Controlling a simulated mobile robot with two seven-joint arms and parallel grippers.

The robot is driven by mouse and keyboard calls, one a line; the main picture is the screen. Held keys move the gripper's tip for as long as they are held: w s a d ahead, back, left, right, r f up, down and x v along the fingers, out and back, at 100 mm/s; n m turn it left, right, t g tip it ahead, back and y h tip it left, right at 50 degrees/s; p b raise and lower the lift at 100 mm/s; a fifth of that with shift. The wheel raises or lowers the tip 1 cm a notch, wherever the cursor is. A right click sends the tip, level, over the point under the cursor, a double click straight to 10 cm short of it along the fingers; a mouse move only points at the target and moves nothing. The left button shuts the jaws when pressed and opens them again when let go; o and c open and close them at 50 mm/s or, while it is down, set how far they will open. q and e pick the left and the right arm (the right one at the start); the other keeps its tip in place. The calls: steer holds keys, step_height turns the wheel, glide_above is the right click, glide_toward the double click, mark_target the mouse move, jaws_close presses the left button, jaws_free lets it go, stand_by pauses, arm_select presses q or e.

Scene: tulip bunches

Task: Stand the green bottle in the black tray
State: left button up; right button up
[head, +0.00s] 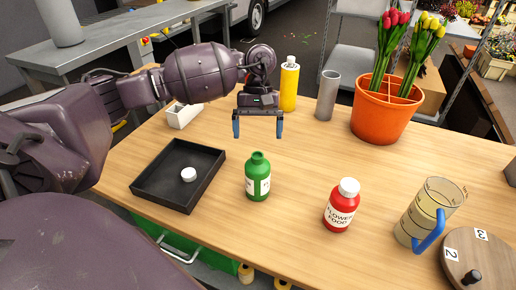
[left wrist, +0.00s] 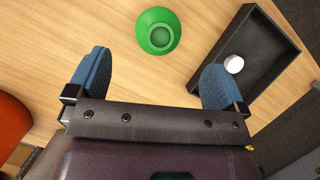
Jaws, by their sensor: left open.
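The green bottle (head: 258,178) stands upright and uncapped on the wooden table, just right of the black tray (head: 207,186). A round white cap (head: 189,174) lies in the tray. My left gripper (head: 258,134) is open and empty, above and behind the bottle in the head view. In the left wrist view, the green bottle (left wrist: 158,32) is seen from above, beyond the two blue fingertips (left wrist: 155,80) and apart from them. The black tray (left wrist: 252,50) with the white cap (left wrist: 234,64) lies to its right there. My right gripper is not in view.
A red flower food bottle (head: 341,206), a measuring jug (head: 428,212) and a round wooden lid (head: 480,262) stand to the right. A yellow bottle (head: 289,84), grey cylinder (head: 327,96), orange tulip pot (head: 385,112) and white container (head: 183,115) stand behind.

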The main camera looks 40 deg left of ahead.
arm_select(q)
steer(key=v, duration=0.3)
stand_by(0.5)
steer(key=shift+s+f, duration=0.1)
steer(key=shift+s, duration=0.05)
